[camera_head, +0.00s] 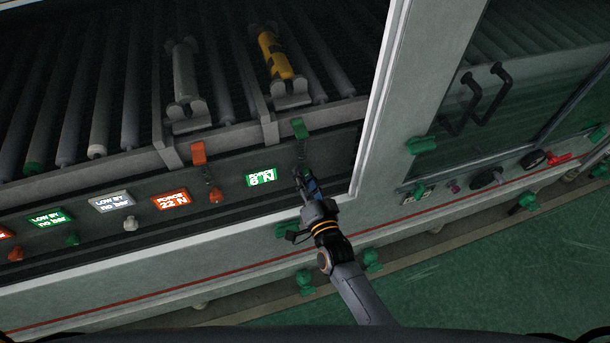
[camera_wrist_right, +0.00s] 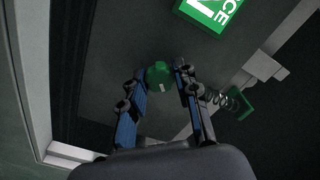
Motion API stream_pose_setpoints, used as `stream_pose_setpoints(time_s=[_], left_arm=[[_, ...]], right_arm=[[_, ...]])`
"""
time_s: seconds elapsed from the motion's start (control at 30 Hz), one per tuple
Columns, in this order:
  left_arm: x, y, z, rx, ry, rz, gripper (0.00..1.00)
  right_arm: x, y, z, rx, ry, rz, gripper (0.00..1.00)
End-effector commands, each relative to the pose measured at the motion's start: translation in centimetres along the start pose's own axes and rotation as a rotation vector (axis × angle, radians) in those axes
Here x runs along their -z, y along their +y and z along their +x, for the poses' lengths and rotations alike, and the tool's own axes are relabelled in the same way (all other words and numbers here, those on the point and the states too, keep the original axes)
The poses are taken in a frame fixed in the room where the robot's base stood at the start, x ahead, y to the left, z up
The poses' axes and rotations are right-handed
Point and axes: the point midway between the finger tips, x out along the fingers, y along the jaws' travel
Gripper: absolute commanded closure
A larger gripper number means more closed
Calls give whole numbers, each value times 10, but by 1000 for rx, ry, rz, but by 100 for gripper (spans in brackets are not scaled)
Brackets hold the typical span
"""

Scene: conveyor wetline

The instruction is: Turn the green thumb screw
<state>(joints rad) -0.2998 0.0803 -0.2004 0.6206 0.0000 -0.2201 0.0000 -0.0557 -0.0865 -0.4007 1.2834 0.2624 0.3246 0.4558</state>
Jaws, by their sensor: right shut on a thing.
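The green thumb screw (camera_wrist_right: 159,75) sits on the dark panel of the conveyor frame, between the fingertips of my right gripper (camera_wrist_right: 160,84) in the right wrist view. The gripper is shut on it, one blue-padded finger on each side. A small pale mark shows on the screw. In the head view my right gripper (camera_head: 308,186) reaches the panel just right of the lit green force label (camera_head: 261,177), and it hides the screw there. My left gripper is in neither view.
A green bracket (camera_head: 299,129) with a spring (camera_wrist_right: 228,98) is close beside the gripper. An orange thumb screw (camera_head: 216,196) and an orange label (camera_head: 171,200) are to the left. A pale upright post (camera_head: 377,95) stands close on the right.

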Motion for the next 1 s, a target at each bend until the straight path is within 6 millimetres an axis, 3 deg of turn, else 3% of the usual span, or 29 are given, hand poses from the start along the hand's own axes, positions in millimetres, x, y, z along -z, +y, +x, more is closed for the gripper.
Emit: stream_pose_setpoints(time_s=[0.6, 1.0], left_arm=[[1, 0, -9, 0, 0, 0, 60], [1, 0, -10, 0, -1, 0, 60]], right_arm=[[-1, 1, -1, -2, -4, -563, 100], [-1, 2, -1, -1, -4, -777, 100]])
